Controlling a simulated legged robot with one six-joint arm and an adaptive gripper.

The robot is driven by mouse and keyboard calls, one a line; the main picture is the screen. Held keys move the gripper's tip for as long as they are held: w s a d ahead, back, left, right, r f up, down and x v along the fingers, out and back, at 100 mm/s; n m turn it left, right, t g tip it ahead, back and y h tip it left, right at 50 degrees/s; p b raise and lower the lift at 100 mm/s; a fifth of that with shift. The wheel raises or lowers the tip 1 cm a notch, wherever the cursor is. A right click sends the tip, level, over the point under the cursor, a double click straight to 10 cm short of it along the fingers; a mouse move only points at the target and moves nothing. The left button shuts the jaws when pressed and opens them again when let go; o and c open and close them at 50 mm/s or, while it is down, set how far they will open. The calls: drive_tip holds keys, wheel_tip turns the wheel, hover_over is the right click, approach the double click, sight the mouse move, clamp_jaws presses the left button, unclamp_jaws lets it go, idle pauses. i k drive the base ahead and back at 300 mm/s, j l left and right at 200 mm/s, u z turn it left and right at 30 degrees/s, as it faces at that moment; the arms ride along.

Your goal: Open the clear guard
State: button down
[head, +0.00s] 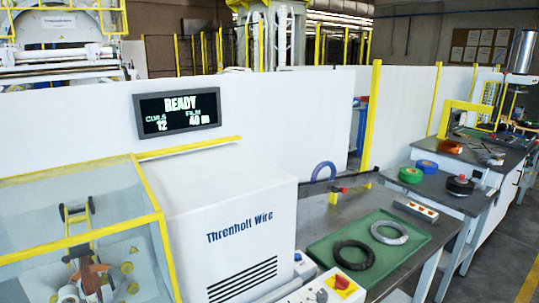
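The clear guard (88,241) is a see-through box with yellow edges at the lower left of the head view, joined to the left side of the white machine (215,225) marked "Threnholt Wire". It looks shut, with its panels standing over the work space, but its lower part is cut off by the picture edge. Through it I see rollers and brown and orange parts (88,272). No handle on the guard is clear to me. My gripper is not in view.
A screen (178,112) reads "READY". A control box (335,288) with a red button stands at the bottom. Right of the machine, a green mat (420,232) bears a black coil (353,254) and a grey coil (388,232). White panels stand behind; floor is free at far right.

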sight(159, 214)
drive_tip(key=u, duration=1.2)
